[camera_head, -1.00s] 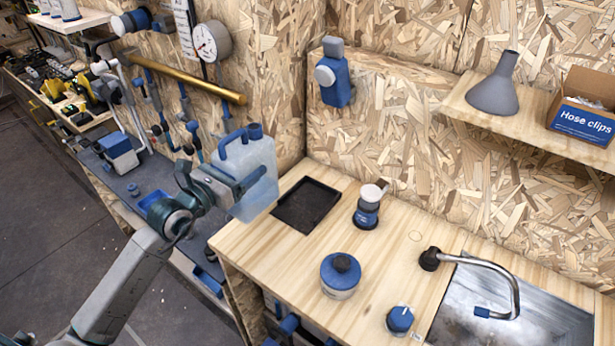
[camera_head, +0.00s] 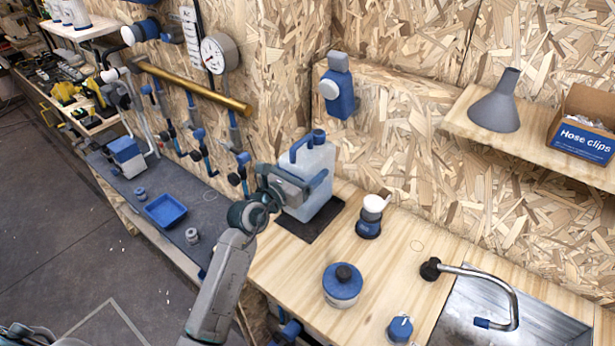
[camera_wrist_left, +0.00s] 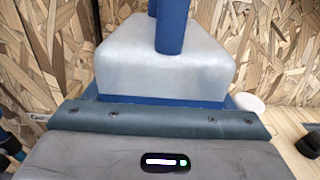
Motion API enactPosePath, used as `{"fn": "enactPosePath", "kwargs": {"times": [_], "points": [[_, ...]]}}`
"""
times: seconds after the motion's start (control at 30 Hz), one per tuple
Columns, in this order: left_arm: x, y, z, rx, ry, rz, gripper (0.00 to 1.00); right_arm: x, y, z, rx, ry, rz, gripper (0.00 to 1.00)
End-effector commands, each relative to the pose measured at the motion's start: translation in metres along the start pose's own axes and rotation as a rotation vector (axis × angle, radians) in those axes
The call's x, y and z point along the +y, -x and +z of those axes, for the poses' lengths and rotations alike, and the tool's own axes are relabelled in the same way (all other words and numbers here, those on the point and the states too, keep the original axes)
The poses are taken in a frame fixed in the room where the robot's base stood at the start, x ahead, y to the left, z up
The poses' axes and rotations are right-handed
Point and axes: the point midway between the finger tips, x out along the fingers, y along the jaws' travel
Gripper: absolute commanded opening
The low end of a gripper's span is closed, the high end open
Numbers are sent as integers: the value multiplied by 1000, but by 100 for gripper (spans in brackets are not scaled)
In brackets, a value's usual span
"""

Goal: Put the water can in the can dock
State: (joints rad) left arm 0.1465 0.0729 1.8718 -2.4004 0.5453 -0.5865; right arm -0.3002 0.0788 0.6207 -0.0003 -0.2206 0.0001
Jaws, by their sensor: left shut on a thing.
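The water can (camera_head: 312,200) is a pale translucent jug with a blue handle and cap. It stands upright over the can dock (camera_head: 330,215), a black square tray on the wooden counter. The can covers most of the dock; I cannot tell whether its bottom touches the tray. My left gripper (camera_head: 306,184) is shut on the can, with a finger along its near side. In the left wrist view the can (camera_wrist_left: 165,65) fills the middle, with its blue handle at the top.
A blue pump with a white top (camera_head: 370,215) stands just right of the dock. A blue-lidded jar (camera_head: 342,287), a blue knob (camera_head: 400,328) and a sink (camera_head: 540,325) with a tap are nearer. A blue bottle (camera_head: 338,88) hangs on the wall behind.

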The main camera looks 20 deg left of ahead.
Motion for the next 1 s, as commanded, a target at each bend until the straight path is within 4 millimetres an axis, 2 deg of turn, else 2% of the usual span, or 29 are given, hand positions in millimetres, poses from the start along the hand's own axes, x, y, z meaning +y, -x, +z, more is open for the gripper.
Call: {"fn": "enactPosePath", "kwargs": {"times": [0.1,0.2,0.33,0.77,0.8,0.9,1.0], "points": [[-7,-10,4,-6,3,0,28,0,4,0,0,0,0,36],[-5,-7,-17,0,1,1,28,0,5,0,0,0,-1,36],[-5,-8,-30,-3,0,0,28,0,4,0,0,0,-1,36],[-5,-7,-37,-5,-1,1,28,1,2,0,0,0,1,36],[-5,-7,-38,0,-1,0,83,1,2,0,0,0,1,36],[-5,-7,-38,0,0,0,99,2,3,0,0,1,2,36],[-5,-7,-38,0,-1,0,99,3,3,0,0,1,3,36]]}}
